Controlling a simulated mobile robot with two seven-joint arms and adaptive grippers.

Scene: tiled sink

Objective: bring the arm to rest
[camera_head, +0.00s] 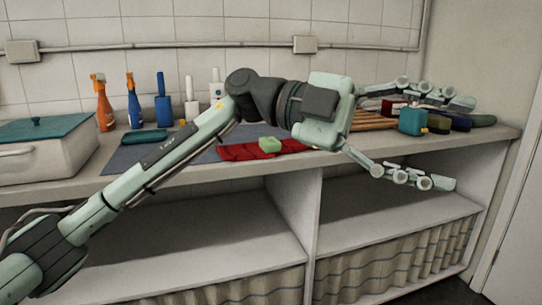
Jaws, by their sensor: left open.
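My left arm comes in from the lower left and reaches across in front of the counter to the right. My left gripper (455,143) is open and empty. One finger is raised at the level of the counter's back items and the other points low, in front of the counter's front edge. Both fingers point right. A teal block (413,121) shows between the fingers in the picture, but nothing shows them touching it. My right gripper is not in view.
The counter (205,176) holds a red cloth (250,151), a green sponge (270,144), an orange spray bottle (103,105), a blue spray bottle (133,103) and a lidded box (45,155) at left. Open shelves (215,245) lie below. A wall (515,70) bounds the right.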

